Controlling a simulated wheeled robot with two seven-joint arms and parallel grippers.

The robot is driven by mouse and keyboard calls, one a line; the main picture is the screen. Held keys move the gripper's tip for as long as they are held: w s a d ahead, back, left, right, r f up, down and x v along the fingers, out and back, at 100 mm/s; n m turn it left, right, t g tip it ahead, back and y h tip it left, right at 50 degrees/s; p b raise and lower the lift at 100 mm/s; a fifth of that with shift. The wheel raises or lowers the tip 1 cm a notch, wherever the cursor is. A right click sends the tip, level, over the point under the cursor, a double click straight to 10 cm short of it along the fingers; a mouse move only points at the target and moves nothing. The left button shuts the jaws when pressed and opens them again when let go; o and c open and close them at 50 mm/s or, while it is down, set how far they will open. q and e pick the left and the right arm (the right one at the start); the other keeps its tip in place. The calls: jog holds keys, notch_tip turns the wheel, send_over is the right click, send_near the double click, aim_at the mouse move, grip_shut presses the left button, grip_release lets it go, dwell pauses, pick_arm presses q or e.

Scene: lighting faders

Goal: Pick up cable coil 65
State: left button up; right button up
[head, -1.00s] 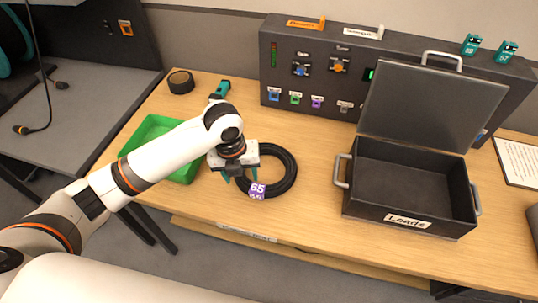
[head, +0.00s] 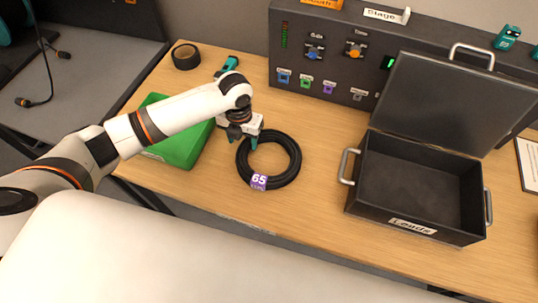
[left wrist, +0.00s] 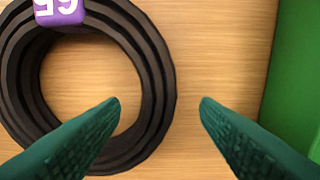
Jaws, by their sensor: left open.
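Cable coil 65 (head: 293,160) is a black ring of cable lying flat on the wooden table, with a purple tag (head: 259,182) reading 65 on its front side. My left gripper (head: 245,139) is at the coil's back left edge. In the left wrist view the coil (left wrist: 158,75) fills the left side, its tag (left wrist: 60,10) at the top. There the left gripper (left wrist: 160,104) is open and empty, one fingertip over the coil's hole and the other outside the ring. Whether the tips reach down beside the cable is unclear. My right gripper is not in view.
A green tray (head: 185,150) stands close left of the coil, also at the right edge of the left wrist view (left wrist: 295,80). An open black case (head: 400,217) labelled Leads stands to the right. A dark fader panel (head: 340,75) and tape roll (head: 185,57) are behind.

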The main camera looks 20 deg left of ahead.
aim_at(243, 147)
pick_arm(q)
jog(key=f, duration=0.3)
jog(key=shift+s+f+p, duration=0.2)
jog(key=shift+s+p, duration=0.1)
jog(key=shift+f, duration=0.2)
jog(key=c, duration=1.1)
jog(key=shift+w+r, duration=0.1)
grip_shut()
